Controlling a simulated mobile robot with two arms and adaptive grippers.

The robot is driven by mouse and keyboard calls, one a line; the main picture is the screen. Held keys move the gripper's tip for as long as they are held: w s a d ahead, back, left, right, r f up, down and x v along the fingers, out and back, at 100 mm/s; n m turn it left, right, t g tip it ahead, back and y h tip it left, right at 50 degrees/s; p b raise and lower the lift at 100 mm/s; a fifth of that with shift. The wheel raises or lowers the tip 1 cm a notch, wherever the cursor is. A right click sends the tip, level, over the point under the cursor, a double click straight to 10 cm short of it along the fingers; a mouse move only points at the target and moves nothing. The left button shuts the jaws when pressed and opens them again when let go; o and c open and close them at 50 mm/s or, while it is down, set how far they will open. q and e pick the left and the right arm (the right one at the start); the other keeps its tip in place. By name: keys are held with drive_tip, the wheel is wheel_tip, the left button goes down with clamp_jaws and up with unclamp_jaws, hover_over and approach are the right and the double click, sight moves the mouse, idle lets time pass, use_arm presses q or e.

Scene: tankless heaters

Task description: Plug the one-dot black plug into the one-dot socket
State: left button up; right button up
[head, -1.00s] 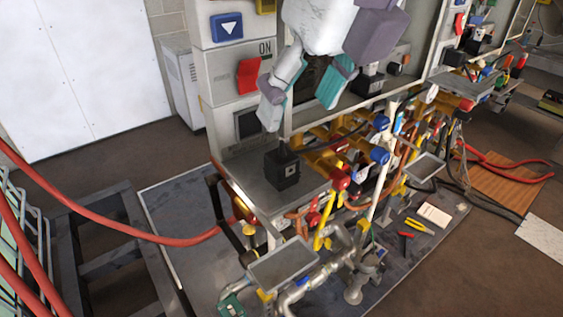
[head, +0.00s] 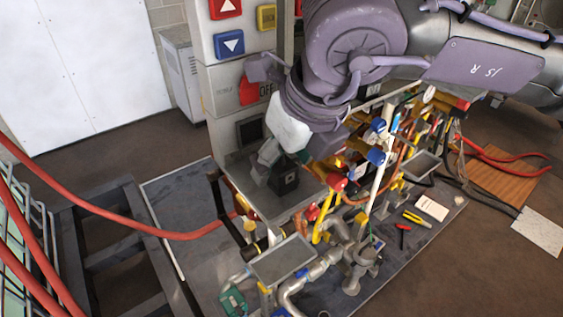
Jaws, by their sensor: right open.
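The black plug (head: 288,182) is a small upright block with a pale square mark on its front. It stands on the grey metal shelf (head: 262,205) below the panel. The mark is too small for me to count its dots surely. My right gripper (head: 279,166) is open and pointing down at the plug. One finger is at the plug's left side; the other is mostly hidden, and I cannot tell whether either touches. My left gripper is not in view. I cannot make out the one-dot socket.
A red switch (head: 248,91) and a blue button (head: 230,43) are on the panel, close to my right arm. Pipes and valves with red handles (head: 337,181) crowd the shelf's right side. A red hose (head: 120,229) crosses at left.

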drive_tip(key=shift+x, duration=0.75)
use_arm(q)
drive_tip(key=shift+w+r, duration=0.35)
use_arm(e)
drive_tip(key=shift+f, duration=0.1)
drive_tip(key=c, duration=1.2)
drive_tip(key=shift+o, duration=0.2)
drive_tip(key=shift+r+b, duration=0.35)
drive_tip(key=shift+r, duration=0.25)
wheel_tip(320, 180, up, 3)
drive_tip(key=shift+a+f+b, duration=0.1)
drive_tip(key=shift+b, duration=0.7)
use_arm(q)
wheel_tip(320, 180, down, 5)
drive_tip(key=b, duration=0.3)
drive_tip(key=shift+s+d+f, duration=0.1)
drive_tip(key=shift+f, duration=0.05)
use_arm(e)
drive_tip(key=w+d+r, duration=0.7)
drive_tip(key=d, duration=0.2)
drive_tip(key=shift+d, duration=0.25)
